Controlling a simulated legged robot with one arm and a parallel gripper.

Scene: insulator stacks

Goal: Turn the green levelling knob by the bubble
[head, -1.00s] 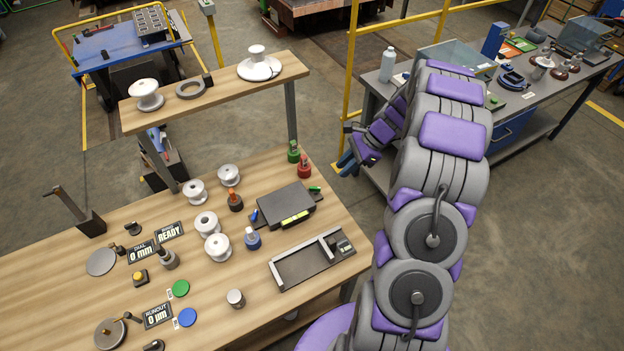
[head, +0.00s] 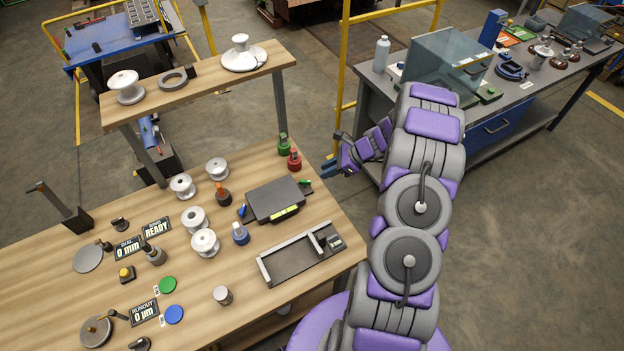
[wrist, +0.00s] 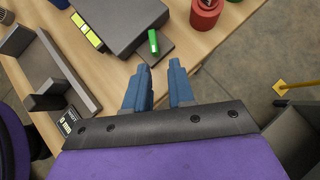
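The green levelling knob (head: 304,183) sticks out at the right side of a dark levelling plate (head: 268,198). A yellow bubble vial (head: 285,211) lies along the plate's front edge. A blue knob (head: 242,211) is on the plate's left. My gripper (head: 330,169) is beyond the table's right edge in the head view, right of the green knob. In the wrist view, my gripper (wrist: 159,82) has its two blue fingers apart with nothing between them. The green knob (wrist: 153,42) lies ahead of the fingertips, a short way off, not touching.
A red-based post (head: 294,159) and a green-based post (head: 283,145) stand behind the knob. A dark open-topped fixture (head: 300,256) sits in front of the plate. White insulators (head: 205,242) stand left. A yellow rail (head: 343,80) rises behind my gripper.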

